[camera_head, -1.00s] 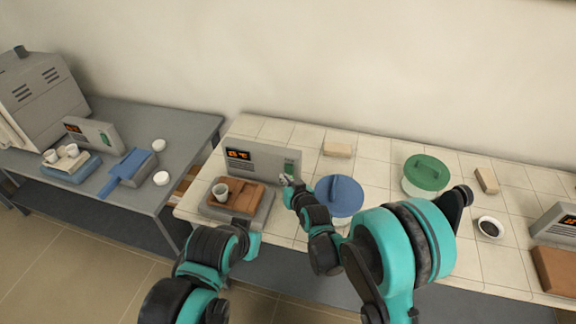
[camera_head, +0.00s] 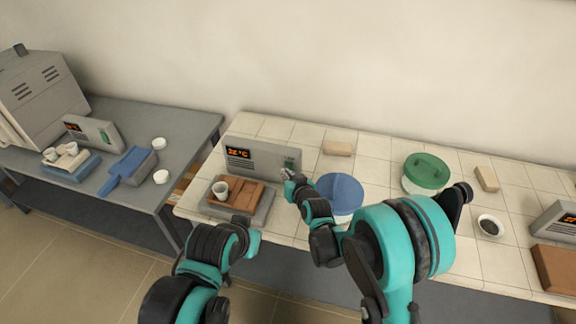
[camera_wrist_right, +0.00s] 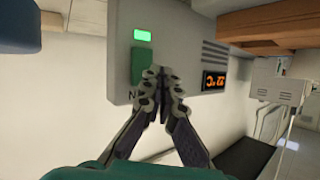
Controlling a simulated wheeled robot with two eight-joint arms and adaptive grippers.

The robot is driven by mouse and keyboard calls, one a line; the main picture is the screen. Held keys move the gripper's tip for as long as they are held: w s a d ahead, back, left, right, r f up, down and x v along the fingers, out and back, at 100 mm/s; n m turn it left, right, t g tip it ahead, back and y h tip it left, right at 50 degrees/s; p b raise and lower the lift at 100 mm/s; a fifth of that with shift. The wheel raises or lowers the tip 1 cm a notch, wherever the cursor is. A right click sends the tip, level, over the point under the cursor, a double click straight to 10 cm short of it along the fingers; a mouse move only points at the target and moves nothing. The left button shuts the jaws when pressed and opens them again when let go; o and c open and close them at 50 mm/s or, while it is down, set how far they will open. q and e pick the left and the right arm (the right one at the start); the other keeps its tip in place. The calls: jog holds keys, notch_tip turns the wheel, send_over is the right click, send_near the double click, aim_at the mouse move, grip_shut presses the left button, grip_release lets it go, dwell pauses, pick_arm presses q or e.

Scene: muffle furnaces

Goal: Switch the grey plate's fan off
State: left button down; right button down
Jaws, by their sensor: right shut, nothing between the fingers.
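The grey plate (camera_head: 262,212) stands on the tiled table, with a brown board (camera_head: 246,199) and a small cup (camera_head: 221,190) on it. Behind it is its grey panel (camera_head: 265,158) with a lit orange display (camera_head: 238,153). In the right wrist view the panel (camera_wrist_right: 188,25) shows a lit green lamp (camera_wrist_right: 143,35) and a green switch (camera_wrist_right: 140,65). My right gripper (camera_wrist_right: 163,78) is shut and empty, its tips at or close beside the switch; contact is unclear. It also shows in the head view (camera_head: 287,174). My left gripper (camera_head: 250,240) is low in front of the table, its fingers not clear.
A blue-lidded pot (camera_head: 340,190) stands right of my right gripper, with a green-lidded pot (camera_head: 426,172) farther right. A tan block (camera_head: 338,148) lies behind. A grey table (camera_head: 185,125) at left carries another panel, plate and blue tool.

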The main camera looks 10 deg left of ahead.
jog(key=shift+w, duration=0.15)
dwell(0.6)
jog(key=shift+w, duration=0.3)
jog(key=shift+w+r, duration=0.1)
jog(key=shift+w, duration=0.2)
dwell(0.6)
jog(key=shift+s, duration=0.15)
jog(key=shift+s+b, duration=0.5)
jog(key=shift+s, duration=0.15)
jog(key=s, duration=0.1)
jog(key=s+b, duration=0.1)
jog(key=s, duration=0.3)
jog(key=shift+a+f, duration=0.1)
jog(key=shift+f, duration=0.3)
